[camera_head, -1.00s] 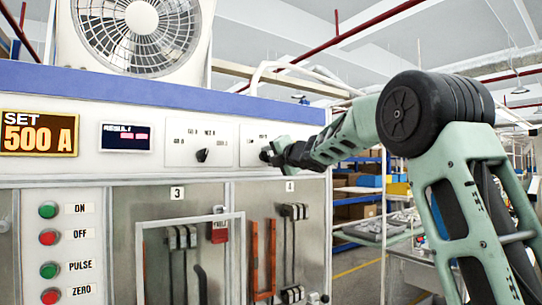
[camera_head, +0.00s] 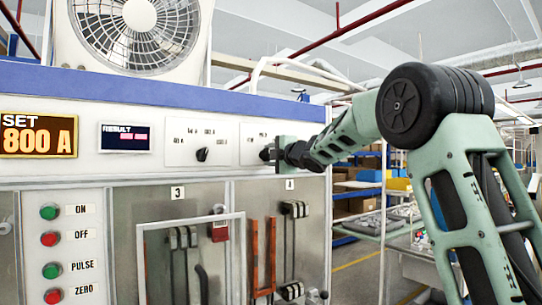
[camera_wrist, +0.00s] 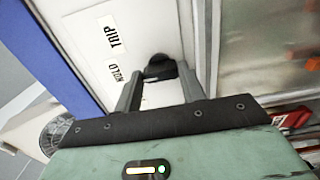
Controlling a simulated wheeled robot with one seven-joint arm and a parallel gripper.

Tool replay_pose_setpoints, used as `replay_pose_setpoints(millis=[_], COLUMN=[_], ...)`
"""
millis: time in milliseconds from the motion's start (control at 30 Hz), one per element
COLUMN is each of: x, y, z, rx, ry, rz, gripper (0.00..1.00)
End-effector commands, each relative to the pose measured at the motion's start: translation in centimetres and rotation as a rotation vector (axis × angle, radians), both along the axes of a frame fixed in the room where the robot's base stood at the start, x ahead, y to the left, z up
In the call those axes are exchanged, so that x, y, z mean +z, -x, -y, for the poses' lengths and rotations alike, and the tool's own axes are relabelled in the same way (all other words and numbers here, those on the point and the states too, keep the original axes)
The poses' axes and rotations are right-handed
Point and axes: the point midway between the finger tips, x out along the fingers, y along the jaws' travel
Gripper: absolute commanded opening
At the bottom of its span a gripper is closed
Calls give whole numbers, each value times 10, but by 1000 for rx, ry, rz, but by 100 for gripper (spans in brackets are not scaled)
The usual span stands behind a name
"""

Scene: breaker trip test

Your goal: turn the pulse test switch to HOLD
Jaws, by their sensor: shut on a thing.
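The pulse test switch is a dark knob (camera_wrist: 160,67) on a white panel, between my fingers in the wrist view. The TRIP label (camera_wrist: 118,42) and the HOLD label (camera_wrist: 121,74) are on the panel to the left of the knob. My gripper (camera_head: 276,153) is at the right-hand switch plate in the head view, shut on the knob. In the wrist view one finger of my gripper (camera_wrist: 163,75) is on each side of the knob. I cannot tell which label the knob points to.
A second selector knob (camera_head: 202,155) is on the plate to the left. The SET display (camera_head: 39,135) reads 800 A, beside a RESULT display (camera_head: 125,137). Buttons run down the lower left. Breaker bays with a white frame (camera_head: 191,222) lie below.

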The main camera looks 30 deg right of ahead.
Motion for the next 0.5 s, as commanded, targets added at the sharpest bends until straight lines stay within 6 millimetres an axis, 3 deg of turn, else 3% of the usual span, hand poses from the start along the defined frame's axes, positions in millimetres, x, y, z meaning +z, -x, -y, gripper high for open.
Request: replay_pose_setpoints(millis=[267, 300, 333, 367, 500], x=[-1, -1, -1, -1, -1], y=[0, 0, 0, 0, 0], z=[1, 1, 1, 1, 1], rx=[-2, -2, -2, -2, -1], ry=[0, 0, 0, 0, 1], rz=[-2, -2, -2, -2, -2], gripper=[17, 48, 57, 62, 62])
